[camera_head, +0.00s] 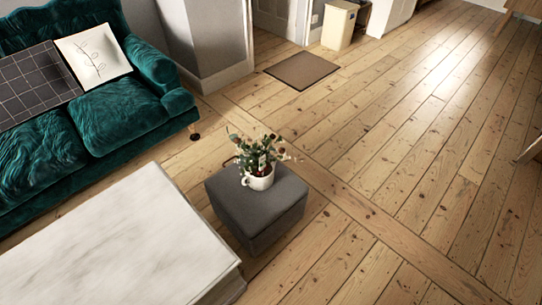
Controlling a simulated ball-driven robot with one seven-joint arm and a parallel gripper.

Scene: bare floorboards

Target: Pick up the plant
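A leafy green plant (258,156) with small reddish and pale tips grows in a white pot (259,181). The pot stands upright on top of a dark grey cube-shaped stool (257,208), near its back edge. The pot has what looks like a handle on its left side. My gripper is not in view, and nothing touches the plant.
A marble-topped table (120,240) is close to the stool's left. A green velvet sofa (120,105) with cushions stands at the upper left. A brown mat (302,69) and a beige bin (339,25) lie beyond. Bare floorboards are clear to the right.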

